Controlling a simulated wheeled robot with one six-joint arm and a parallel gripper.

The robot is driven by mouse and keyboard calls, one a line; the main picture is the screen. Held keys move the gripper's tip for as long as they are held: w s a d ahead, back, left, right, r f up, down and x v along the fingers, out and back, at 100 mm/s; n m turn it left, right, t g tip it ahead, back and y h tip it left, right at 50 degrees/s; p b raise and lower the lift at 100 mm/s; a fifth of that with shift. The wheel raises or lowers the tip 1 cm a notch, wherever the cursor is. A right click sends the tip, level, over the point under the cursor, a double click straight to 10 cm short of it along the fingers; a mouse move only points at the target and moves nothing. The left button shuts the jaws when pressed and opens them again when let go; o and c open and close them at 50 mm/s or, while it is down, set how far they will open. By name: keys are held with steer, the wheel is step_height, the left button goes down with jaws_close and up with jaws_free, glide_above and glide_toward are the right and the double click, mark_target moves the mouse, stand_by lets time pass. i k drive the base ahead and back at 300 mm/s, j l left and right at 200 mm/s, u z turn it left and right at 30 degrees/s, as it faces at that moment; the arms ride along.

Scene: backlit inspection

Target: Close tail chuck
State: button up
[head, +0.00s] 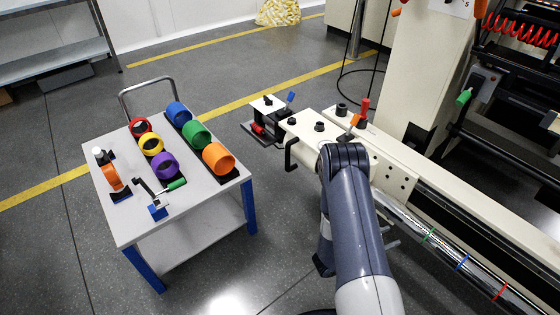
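No part in the head view can be named for certain as the tail chuck. The cream machine beam (385,170) ends at the picture's centre in a block with dark knobs and a black handle (290,155). A red lever (363,110) stands upright on the beam, with an orange lever (352,124) tilted near it. A smaller fixture (268,104) with a blue-tipped lever (290,98) sits beyond the block's far left end. A shiny shaft (415,223) with coloured bands runs along the beam's front. My arm covers part of the beam and shaft; my gripper is hidden or out of frame.
A cart (218,198) at left carries several coloured rings, an orange-bodied bottle or tool (112,178) and a green-handled crank (175,184). Open floor lies between cart and machine. Dark cables (345,85) hang behind the beam. A shelf (55,48) stands at far left.

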mark_target(303, 139)
steer(key=u, duration=0.4)
steer(key=i+l+u, duration=0.1)
steer(key=u, duration=0.65)
steer(key=i+l+u, duration=0.1)
steer(key=u, duration=0.3)
steer(key=i+l, duration=0.1)
steer(key=l, duration=0.25)
steer(key=i+l, duration=0.1)
steer(key=l, duration=0.25)
steer(key=i+l+u, duration=0.1)
steer(key=l, duration=0.25)
